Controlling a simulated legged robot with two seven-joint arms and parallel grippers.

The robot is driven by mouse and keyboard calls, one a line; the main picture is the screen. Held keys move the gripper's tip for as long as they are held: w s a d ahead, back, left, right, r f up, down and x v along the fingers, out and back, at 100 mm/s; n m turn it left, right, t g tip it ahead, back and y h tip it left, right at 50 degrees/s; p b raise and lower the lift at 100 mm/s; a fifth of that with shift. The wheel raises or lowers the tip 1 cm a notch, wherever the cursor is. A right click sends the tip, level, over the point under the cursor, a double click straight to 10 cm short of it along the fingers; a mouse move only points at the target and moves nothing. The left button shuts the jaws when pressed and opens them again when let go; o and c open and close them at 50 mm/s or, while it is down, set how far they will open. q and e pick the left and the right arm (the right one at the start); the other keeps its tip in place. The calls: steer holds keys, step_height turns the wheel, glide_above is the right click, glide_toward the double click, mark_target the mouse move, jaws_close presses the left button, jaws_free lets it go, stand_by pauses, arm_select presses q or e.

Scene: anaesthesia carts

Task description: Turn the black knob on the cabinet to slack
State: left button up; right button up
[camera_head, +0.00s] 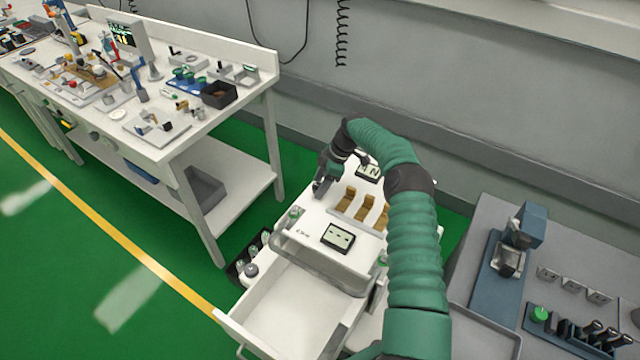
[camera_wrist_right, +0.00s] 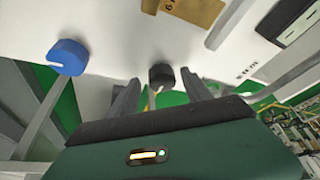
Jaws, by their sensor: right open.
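The black knob (camera_wrist_right: 161,75) is on the white face of the cabinet in the wrist view. It lies between the fingertips of my right gripper (camera_wrist_right: 160,86), with a visible gap on each side. In the head view my right gripper (camera_head: 323,184) is at the far left corner of the white cabinet (camera_head: 312,222), and the black knob cannot be made out there. The right gripper is open and empty. I cannot tell how far the fingers reach past the knob. My left gripper is not in view.
A blue knob (camera_wrist_right: 67,56) sits left of the black one. The cabinet's front drawer (camera_head: 290,315) is open. Brown blocks (camera_head: 362,207) and a display (camera_head: 338,237) are on the cabinet top. A cluttered white table (camera_head: 190,140) stands left, a grey bench (camera_head: 485,225) right.

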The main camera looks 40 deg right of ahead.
steer(key=shift+r, duration=0.1)
steer(key=p+v, duration=0.1)
steer(key=v, duration=1.5)
steer(key=shift+r, duration=0.3)
steer(key=shift+d, duration=0.1)
